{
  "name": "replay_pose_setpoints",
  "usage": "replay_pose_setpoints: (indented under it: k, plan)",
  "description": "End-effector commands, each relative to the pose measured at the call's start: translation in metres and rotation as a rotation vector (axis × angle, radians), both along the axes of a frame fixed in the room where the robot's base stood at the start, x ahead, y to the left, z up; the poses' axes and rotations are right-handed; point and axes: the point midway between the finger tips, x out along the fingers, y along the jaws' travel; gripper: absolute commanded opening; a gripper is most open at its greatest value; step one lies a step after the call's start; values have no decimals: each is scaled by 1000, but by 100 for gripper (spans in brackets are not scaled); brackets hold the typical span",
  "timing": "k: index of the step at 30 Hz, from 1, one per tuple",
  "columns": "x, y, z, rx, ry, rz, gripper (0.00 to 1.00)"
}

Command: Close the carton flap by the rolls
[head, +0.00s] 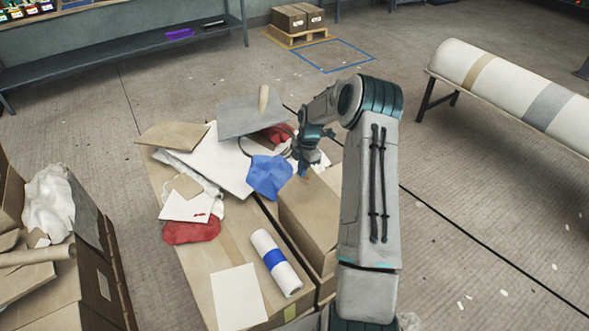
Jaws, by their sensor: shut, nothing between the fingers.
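My gripper (304,170) points down over the back of the middle cartons, right of a blue cloth (270,177). Its fingers are small in view and look shut, with nothing seen between them. A closed-looking brown carton (312,215) lies below and right of it, partly hidden by my arm. A white roll with a blue band (276,262) lies on the long carton top (205,265) in front. At the left, an open-looking carton (95,275) has a brown roll (38,256) on it. I cannot tell for certain which flap is the task's.
Loose boards (250,115), white sheets (215,160) and red cloths (192,231) clutter the middle cartons. A large banded roll (470,68) rests on a stand at the right. A shelf (120,47) stands at the back left.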

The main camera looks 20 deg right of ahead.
Motion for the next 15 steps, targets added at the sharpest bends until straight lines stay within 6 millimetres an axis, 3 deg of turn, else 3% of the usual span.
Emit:
replay_pose_setpoints:
  k: [6, 15]
  plan:
    - [4, -26, -27, 195, 35, -6, 0]
    - [8, -47, -54, 387, 75, 2, 0]
